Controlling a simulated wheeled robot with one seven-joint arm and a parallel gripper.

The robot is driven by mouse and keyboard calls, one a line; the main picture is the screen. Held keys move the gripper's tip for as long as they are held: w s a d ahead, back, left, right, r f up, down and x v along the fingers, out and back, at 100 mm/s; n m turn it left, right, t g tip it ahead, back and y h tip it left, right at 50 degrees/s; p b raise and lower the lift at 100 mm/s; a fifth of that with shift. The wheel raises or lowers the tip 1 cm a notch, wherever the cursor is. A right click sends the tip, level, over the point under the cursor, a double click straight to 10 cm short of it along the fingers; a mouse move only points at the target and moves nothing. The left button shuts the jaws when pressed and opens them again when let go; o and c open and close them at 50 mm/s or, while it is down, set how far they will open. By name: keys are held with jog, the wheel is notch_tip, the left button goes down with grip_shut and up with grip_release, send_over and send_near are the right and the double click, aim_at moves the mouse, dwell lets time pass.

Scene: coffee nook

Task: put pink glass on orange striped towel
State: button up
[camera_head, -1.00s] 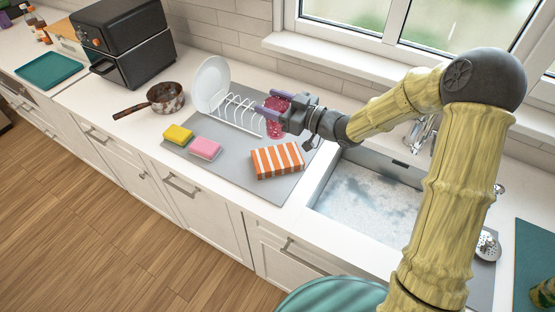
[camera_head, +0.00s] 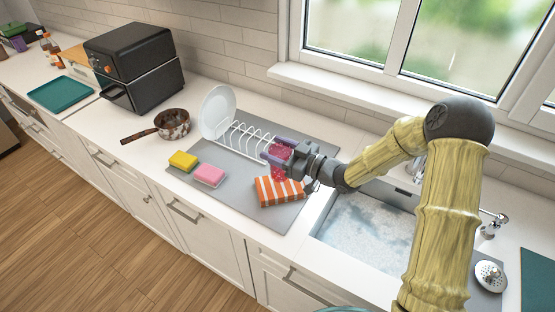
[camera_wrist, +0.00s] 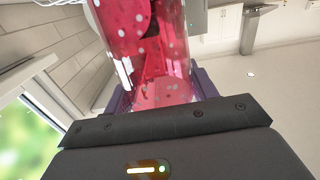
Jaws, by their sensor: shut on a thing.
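The pink glass (camera_head: 279,153) is a clear pink tumbler with pale dots. My gripper (camera_head: 276,152) is shut around it, with its purple fingers on either side. The glass also fills the upper middle of the wrist view (camera_wrist: 150,50), between the fingers. The orange striped towel (camera_head: 279,191) is a folded block with orange and white stripes. It lies on the grey mat, just below the gripper in the head view. How high the glass is above the mat is hard to tell.
A white dish rack (camera_head: 243,142) with a plate (camera_head: 217,108) stands just left of the gripper. A pink sponge (camera_head: 209,175) and a yellow sponge (camera_head: 183,161) lie on the grey mat (camera_head: 240,190). The sink (camera_head: 365,235) is to the right. A pan (camera_head: 172,124) sits farther left.

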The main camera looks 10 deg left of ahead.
jog(key=shift+w+d+f+p, duration=0.1)
jog(key=shift+f+p, duration=0.3)
jog(key=shift+f, duration=1.6)
jog(key=shift+f, duration=0.2)
jog(key=o, duration=1.4)
jog(key=shift+o, duration=0.2)
jog(key=shift+r, duration=0.1)
